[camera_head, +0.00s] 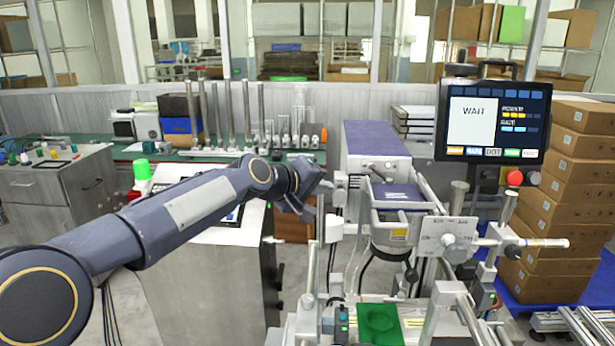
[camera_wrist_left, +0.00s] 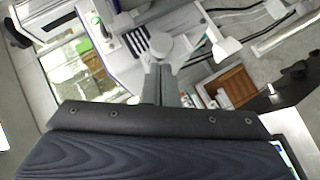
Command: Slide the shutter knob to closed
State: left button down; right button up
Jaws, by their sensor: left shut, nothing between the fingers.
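My left gripper (camera_head: 307,211) comes in from the left to the near left side of the grey machine (camera_head: 376,147). In the left wrist view its two grey fingers (camera_wrist_left: 159,72) are together, with nothing between them. A rounded white knob (camera_wrist_left: 161,45) shows just beyond the fingertips there. The fingers overlap its lower edge in the picture, and I cannot tell whether they touch it. A small white piece (camera_head: 333,228) shows beside the gripper in the head view. I cannot tell for sure which part is the shutter knob or how far it has slid. My right gripper is not in view.
A screen reading WAIT (camera_head: 487,121) stands at the right, with a red button (camera_head: 514,177) below it. A white-tipped horizontal rod (camera_head: 545,243) sticks out to the right. A green pad (camera_head: 379,322) lies low in front. Stacked cardboard boxes (camera_head: 575,190) fill the right.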

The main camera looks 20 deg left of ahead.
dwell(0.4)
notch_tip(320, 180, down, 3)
jog(key=b, duration=0.3)
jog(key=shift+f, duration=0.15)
